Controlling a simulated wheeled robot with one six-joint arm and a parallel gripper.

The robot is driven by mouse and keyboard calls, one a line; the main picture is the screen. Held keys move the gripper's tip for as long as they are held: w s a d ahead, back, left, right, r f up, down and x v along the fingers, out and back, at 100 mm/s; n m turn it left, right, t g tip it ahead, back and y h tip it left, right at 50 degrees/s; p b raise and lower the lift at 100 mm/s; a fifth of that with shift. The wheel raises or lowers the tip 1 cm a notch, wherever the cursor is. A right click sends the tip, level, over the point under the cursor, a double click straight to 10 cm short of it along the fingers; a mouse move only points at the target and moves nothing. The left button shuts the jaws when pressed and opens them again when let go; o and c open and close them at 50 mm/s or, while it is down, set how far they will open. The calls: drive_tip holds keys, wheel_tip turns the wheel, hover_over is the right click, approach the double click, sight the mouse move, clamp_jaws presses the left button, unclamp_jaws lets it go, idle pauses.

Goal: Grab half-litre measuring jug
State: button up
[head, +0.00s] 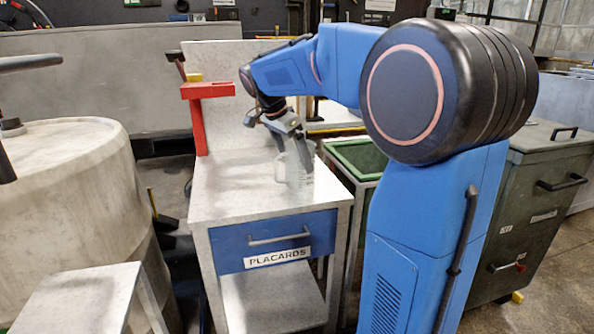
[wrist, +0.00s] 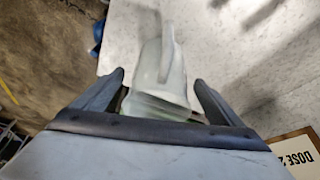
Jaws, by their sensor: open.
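The measuring jug (head: 294,168) is a pale, see-through vessel standing on the light worktop above the drawer marked PLACARDS. In the wrist view my gripper (wrist: 158,85) is open, with one finger on each side of the jug. A gap shows beside each finger. The jug's lower part is partly hidden by the gripper body.
The worktop (head: 235,190) is mostly bare, with a red bracket (head: 200,100) at its back left. A sign (wrist: 298,152) reading "DOSE 2" is at the wrist view's lower right. A large drum (head: 70,210) stands left; a green-lined bin (head: 360,155) stands right.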

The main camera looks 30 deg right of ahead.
sight(301, 168)
drive_tip(key=shift+x, duration=2.6)
drive_tip(key=shift+d, duration=0.15)
drive_tip(key=shift+c, duration=0.2)
drive_tip(key=c, duration=1.1)
